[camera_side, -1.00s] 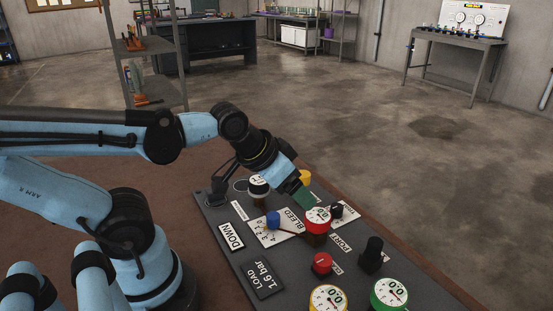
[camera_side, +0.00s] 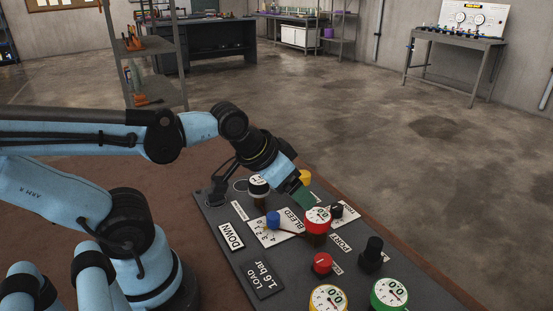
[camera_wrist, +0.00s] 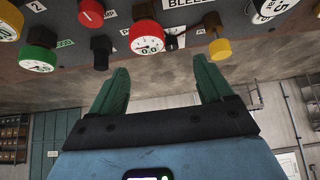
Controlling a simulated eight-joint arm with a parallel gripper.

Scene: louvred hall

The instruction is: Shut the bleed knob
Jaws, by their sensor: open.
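The blue bleed knob (camera_side: 273,219) sits on a white plate with a numbered scale, beside the BLEED label (camera_side: 294,219). My gripper (camera_side: 304,197) is to the right of the knob and further from the side camera, above the panel and apart from the knob. Its green fingers are spread with nothing between them in the wrist view (camera_wrist: 160,85). That view shows part of the BLEED label (camera_wrist: 186,3) at the top edge; the blue knob is out of its frame. The LOAD plate (camera_side: 258,277) reads 1.6 bar and another plate (camera_side: 231,236) reads DOWN.
A red-rimmed gauge (camera_side: 318,219), a small black knob (camera_side: 337,211) and a yellow knob (camera_side: 305,177) are close to my gripper. A red knob (camera_side: 322,262), a tall black knob (camera_side: 373,252), and yellow (camera_side: 328,298) and green (camera_side: 389,293) gauges stand nearer the camera.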

